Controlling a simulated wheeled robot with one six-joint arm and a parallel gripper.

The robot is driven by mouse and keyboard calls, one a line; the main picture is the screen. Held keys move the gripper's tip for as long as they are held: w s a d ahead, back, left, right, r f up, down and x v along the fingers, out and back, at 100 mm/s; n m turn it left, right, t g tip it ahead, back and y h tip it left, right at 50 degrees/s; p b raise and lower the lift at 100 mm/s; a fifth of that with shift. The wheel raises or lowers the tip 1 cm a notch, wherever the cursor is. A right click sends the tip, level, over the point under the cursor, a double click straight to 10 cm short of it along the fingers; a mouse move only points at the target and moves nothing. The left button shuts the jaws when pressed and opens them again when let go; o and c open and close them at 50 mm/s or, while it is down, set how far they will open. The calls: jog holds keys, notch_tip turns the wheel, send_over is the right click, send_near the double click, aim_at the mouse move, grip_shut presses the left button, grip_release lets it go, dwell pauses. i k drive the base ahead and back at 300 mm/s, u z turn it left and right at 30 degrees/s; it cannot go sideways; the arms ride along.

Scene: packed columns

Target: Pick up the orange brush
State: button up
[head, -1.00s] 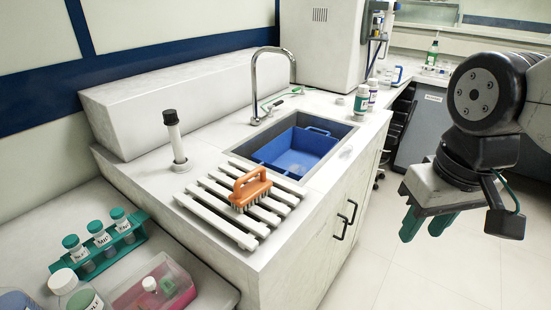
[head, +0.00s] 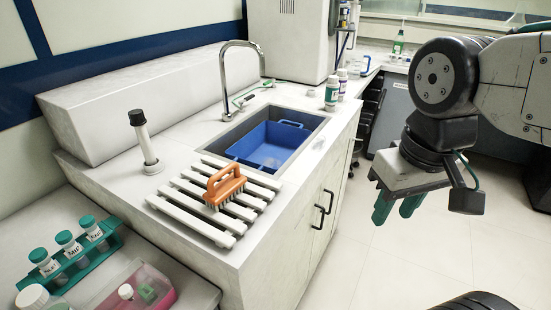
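The orange brush (head: 225,186) lies on the white slatted rack (head: 196,222) at the front of the sink counter. Its handle is on top and its bristles face down. My gripper (head: 397,210) hangs to the right of the counter, over the floor and well apart from the brush. Its two green fingers point down with a gap between them, and nothing shows between them.
A blue tub (head: 271,141) sits in the sink below a curved faucet (head: 226,80). A black-topped white cylinder (head: 145,140) stands left of the rack. A green tube rack (head: 85,262) stands at front left. Clear floor (head: 350,265) lies below my gripper.

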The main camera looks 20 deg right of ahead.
aim_at(216, 195)
jog(key=z, duration=0.7)
jog(key=k, duration=0.65)
jog(key=u, duration=0.95)
jog(key=i, duration=0.5)
jog(key=u, duration=0.05)
